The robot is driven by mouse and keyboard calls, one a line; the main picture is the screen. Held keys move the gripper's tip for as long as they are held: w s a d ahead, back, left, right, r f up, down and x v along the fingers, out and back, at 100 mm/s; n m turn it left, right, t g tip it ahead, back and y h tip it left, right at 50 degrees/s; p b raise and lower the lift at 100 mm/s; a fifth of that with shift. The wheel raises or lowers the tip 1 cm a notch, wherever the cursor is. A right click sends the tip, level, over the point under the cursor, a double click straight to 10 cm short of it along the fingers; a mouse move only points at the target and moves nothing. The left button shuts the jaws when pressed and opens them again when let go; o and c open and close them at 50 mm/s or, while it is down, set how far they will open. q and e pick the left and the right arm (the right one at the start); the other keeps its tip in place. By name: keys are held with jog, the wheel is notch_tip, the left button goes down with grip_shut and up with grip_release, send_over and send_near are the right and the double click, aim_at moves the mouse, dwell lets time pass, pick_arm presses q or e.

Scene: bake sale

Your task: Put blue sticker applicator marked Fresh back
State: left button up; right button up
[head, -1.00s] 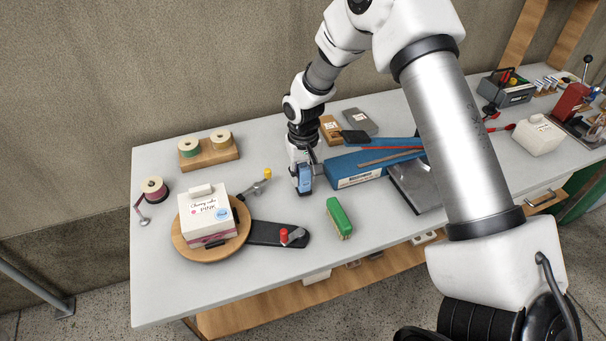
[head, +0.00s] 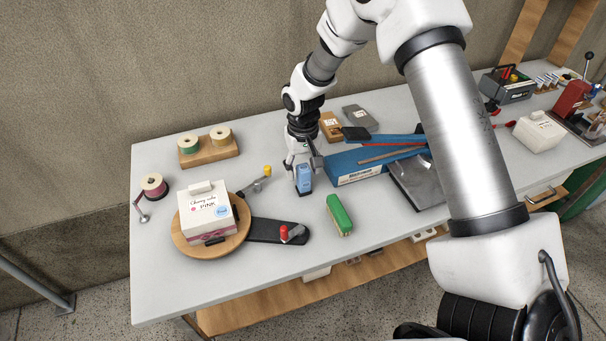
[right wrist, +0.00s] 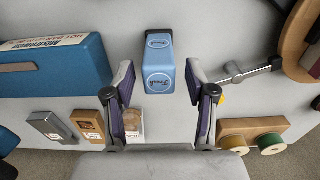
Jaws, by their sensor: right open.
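The blue sticker applicator (head: 304,179) stands upright on the grey table between the turntable and the blue long-armed tool. In the right wrist view the applicator (right wrist: 158,66) shows the word Fresh on its blue faces. My right gripper (head: 303,163) is open just behind and above it. In the right wrist view the two fingers (right wrist: 158,85) are spread wide, one to each side of the applicator's near end, with clear gaps and nothing held. My left gripper is not in view.
A white cake box (head: 206,218) with a round blue sticker sits on the wooden turntable (head: 192,249). A green block-like tool (head: 339,215) lies to the right, near the blue long-armed tool (head: 352,168). Tape rolls on a wooden holder (head: 209,157) stand behind.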

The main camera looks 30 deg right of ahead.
notch_tip(320, 180, up, 10)
jog(key=shift+f+b, duration=0.1)
jog(key=shift+b, duration=0.3)
